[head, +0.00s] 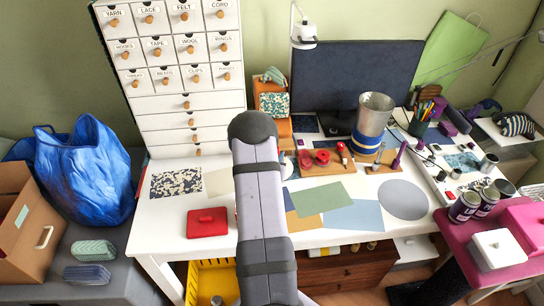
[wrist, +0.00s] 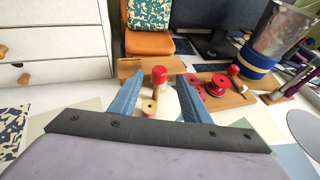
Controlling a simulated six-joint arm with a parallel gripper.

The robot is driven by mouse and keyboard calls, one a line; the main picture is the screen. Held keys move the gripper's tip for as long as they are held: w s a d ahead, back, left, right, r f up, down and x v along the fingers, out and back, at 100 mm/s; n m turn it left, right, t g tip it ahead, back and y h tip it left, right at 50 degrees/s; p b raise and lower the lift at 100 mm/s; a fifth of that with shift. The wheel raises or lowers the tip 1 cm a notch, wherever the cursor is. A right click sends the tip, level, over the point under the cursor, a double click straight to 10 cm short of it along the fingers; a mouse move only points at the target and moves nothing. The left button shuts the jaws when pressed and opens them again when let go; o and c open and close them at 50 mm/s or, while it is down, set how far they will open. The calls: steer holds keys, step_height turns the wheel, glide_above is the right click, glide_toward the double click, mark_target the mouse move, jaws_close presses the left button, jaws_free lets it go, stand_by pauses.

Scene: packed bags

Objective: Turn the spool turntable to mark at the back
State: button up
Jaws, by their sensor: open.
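The spool turntable, a pale round disc (wrist: 170,103), lies between my fingers in the wrist view. A red-topped wooden peg (wrist: 159,76) and a small wooden spool (wrist: 150,107) stand at it. My gripper (wrist: 157,84) is open, its two blue fingers on either side of the peg with nothing held between them. I cannot tell whether a finger touches it. In the head view my arm covers the gripper and most of the turntable; a pale edge (head: 287,167) shows beside the arm. The mark cannot be made out.
A wooden board with red spools (head: 322,157) stands just right of the turntable. A metal cup on a blue base (head: 372,115) is behind it. White drawers (head: 180,100) rise at the left. A red box (head: 207,223) and flat coloured sheets (head: 322,199) lie nearer the front.

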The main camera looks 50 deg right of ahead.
steer(key=shift+d+f+b, duration=0.1)
steer(key=shift+b, duration=0.2)
steer(key=d+b, duration=0.1)
steer(key=b, duration=0.5)
steer(key=d+f+b, duration=0.1)
steer(key=b, duration=0.6)
steer(key=shift+g, duration=0.4)
steer(key=b, duration=0.4)
steer(key=shift+a+b, duration=0.1)
steer(key=shift+b, duration=0.85)
steer(key=shift+w+a+r+t+b, duration=0.2)
steer(key=shift+a+b, duration=0.25)
steer(key=shift+b, duration=1.1)
steer(key=shift+s+a+r+t+b, duration=0.1)
steer(key=shift+a+r+b, duration=0.25)
steer(key=shift+b, duration=1.15)
